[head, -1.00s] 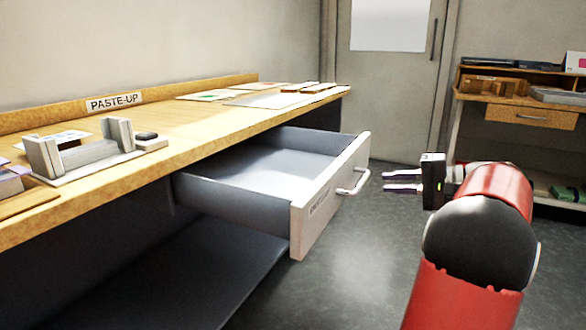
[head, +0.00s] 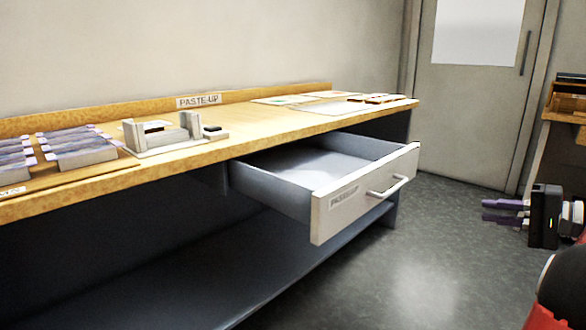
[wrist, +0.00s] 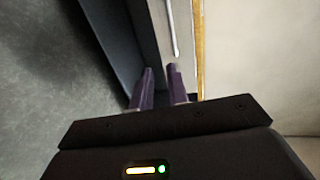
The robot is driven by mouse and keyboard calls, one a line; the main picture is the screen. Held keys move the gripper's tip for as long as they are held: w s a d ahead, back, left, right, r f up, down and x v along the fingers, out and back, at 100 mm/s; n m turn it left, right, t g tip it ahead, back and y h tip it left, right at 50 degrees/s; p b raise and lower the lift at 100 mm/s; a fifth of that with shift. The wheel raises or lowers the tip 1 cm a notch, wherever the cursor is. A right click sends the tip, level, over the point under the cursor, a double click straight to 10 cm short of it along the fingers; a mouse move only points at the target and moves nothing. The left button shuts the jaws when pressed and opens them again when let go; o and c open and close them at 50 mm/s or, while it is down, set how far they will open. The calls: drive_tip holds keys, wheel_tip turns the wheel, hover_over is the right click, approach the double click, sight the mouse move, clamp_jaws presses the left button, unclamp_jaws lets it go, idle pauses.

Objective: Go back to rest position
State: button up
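My gripper (head: 484,210) is at the right of the head view, over open floor and clear of the drawer handle (head: 388,187). Its two purple fingers are apart with nothing between them. They also show in the wrist view (wrist: 160,70), pointing toward the drawer front and its handle (wrist: 171,30). The grey drawer (head: 272,184) under the paste-up bench (head: 255,128) is pulled out and looks empty inside. Most of my arm is outside the head view.
The bench holds a grey jig (head: 165,142), several stacked pieces (head: 85,150) at left and flat sheets (head: 335,108) at the far end. A closed door (head: 470,110) stands behind. A wooden desk (head: 565,110) is at the right edge. The floor (head: 430,250) before the drawer is clear.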

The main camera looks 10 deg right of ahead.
drive_tip(key=s+a+n+g+h+p, duration=0.25)
drive_tip(key=a+g+p, duration=0.3)
drive_tip(key=a, duration=1.75)
drive_tip(key=s+a+f+n+h+p, duration=0.2)
drive_tip(key=s+a+n+h, duration=0.1)
drive_tip(key=s, duration=0.4)
drive_tip(key=s+a+f+n+g+h+p, duration=0.1)
drive_tip(key=s+a+f+n+h+p, duration=0.1)
drive_tip(key=s+a+f+n+h, duration=0.1)
drive_tip(key=s+a+n+h, duration=0.1)
drive_tip(key=s+a+n, duration=0.1)
drive_tip(key=s+a, duration=0.1)
drive_tip(key=shift+s+a+p, duration=0.3)
drive_tip(key=shift+s+p, duration=0.1)
drive_tip(key=shift+s, duration=0.1)
